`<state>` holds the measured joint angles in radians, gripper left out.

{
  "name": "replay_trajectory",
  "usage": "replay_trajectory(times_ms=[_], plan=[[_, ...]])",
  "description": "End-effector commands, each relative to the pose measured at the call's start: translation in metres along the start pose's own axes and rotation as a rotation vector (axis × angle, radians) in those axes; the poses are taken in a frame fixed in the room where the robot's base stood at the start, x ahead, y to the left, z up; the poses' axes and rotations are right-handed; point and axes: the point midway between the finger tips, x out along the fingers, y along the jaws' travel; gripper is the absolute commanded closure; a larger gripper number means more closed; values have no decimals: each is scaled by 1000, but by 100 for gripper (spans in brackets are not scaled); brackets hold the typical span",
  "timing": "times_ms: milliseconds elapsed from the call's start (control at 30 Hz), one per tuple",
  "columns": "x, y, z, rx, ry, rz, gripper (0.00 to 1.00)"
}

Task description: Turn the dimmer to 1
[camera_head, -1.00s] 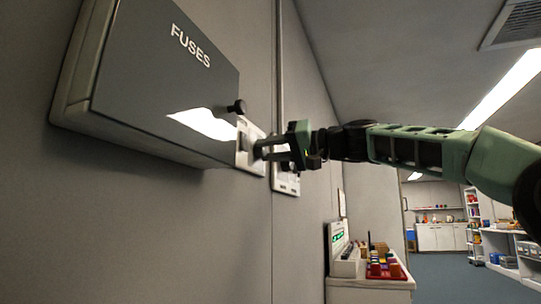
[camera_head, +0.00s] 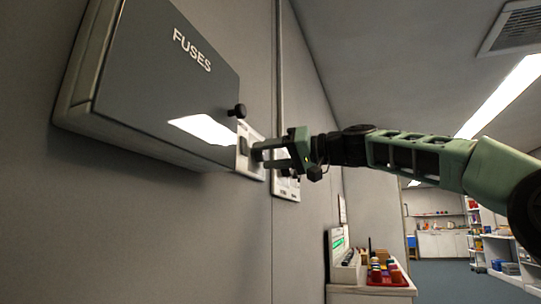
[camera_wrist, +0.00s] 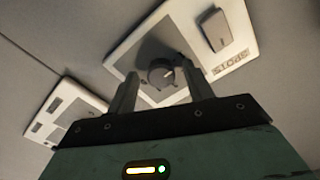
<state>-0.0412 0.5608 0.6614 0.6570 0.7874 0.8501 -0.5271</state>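The dimmer is a dark round knob (camera_wrist: 161,72) with a small pale pointer mark, on a white wall plate (camera_wrist: 150,30) labelled SPOTS. A grey rocker switch (camera_wrist: 215,29) sits on the same plate. In the wrist view my gripper (camera_wrist: 160,80) is open, with one finger on each side of the knob; I cannot tell whether either touches it. In the head view my gripper (camera_head: 262,156) reaches the plate (camera_head: 243,160) from the right and hides the knob. The scale around the knob cannot be read.
A dark fuse box (camera_head: 165,85) with a black knob (camera_head: 238,110) juts from the wall left of the plate. A second white wall plate (camera_head: 287,187) is just right, also in the wrist view (camera_wrist: 68,112). A cabinet with coloured items (camera_head: 370,285) stands farther along.

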Motion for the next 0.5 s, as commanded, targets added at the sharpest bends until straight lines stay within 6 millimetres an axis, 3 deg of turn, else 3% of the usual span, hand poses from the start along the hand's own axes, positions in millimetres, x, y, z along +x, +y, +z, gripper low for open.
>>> replay_trajectory(times_ms=[300,500], plan=[[-2,0,-1,0,3,0,48],[-25,2,1,-1,5,3,48]])
